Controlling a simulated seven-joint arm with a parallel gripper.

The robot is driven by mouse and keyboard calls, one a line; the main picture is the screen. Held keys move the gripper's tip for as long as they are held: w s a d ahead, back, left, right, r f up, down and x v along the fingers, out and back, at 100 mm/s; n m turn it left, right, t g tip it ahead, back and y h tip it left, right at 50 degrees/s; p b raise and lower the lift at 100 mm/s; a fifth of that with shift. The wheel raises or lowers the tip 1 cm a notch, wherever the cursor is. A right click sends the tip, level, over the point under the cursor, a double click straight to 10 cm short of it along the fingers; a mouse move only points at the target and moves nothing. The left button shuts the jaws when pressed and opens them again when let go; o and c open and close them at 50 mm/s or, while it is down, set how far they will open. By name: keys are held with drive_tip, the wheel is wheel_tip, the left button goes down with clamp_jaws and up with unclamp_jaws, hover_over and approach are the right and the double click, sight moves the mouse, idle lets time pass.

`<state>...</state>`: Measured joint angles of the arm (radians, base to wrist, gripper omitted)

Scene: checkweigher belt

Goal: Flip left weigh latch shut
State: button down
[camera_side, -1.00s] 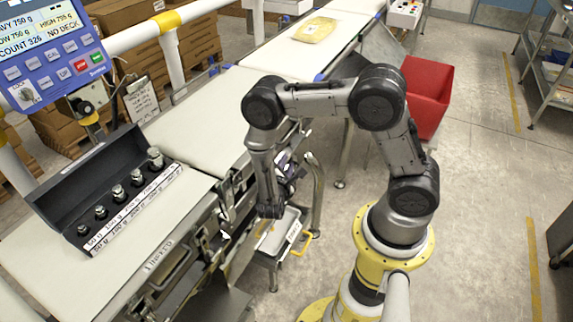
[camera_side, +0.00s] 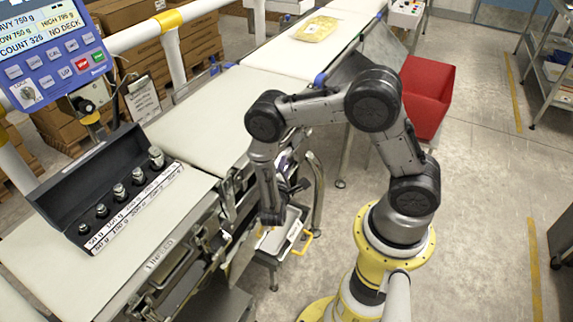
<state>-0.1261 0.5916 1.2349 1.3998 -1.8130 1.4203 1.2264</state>
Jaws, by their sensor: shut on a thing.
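Another metal fitting (camera_side: 232,185) sits farther up, at the gap between the belts. I cannot tell from this view which piece is the left weigh latch or how far it is turned.
A blue control panel (camera_side: 62,45) hangs at upper left. A red bin (camera_side: 428,95) stands behind my arm.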

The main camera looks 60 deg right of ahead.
drive_tip(key=shift+w+f+m+t+h, duration=0.25)
drive_tip(key=shift+w+m, duration=0.1)
drive_tip(key=shift+m, duration=0.3)
drive_tip(key=shift+w+f+m+t+h, duration=0.2)
drive_tip(key=shift+w+m+t+h, duration=0.1)
drive_tip(key=shift+m, duration=0.35)
drive_tip(key=c, duration=0.8)
unclamp_jaws()
drive_tip(key=shift+c, duration=0.2)
drive_tip(key=v, duration=1.3)
drive_tip(key=shift+a, duration=0.4)
drive_tip(key=shift+s+r, duration=0.1)
drive_tip(key=shift+r, duration=0.05)
